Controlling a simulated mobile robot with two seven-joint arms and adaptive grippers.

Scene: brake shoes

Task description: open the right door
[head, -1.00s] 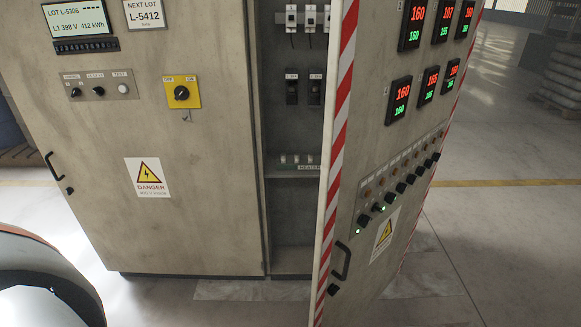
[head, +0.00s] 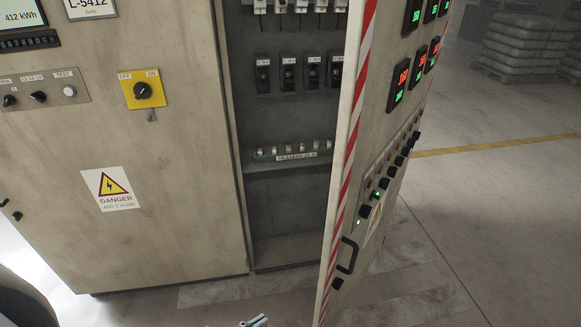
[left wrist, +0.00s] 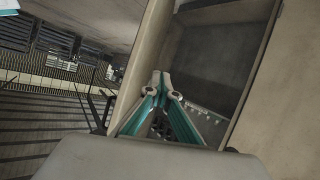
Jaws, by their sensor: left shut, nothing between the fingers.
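The right door (head: 385,165) of the grey cabinet stands partly open, swung out toward me, with a red and white striped free edge. Its black handle (head: 347,256) is low on its front face. The cabinet interior (head: 285,205) shows between it and the closed left door (head: 150,225). My left gripper (head: 255,321) barely shows at the bottom edge, below the opening. In the left wrist view, my left gripper (left wrist: 160,78) is shut and empty, pointing toward the opening beside a beige panel; contact cannot be told. My right gripper is not in view.
Inside the cabinet are several black breakers (head: 288,74) and a terminal row (head: 295,152). The left door carries a yellow switch (head: 142,90). Open floor (head: 490,215) lies right of the door, with stacked sacks (head: 525,45) far behind.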

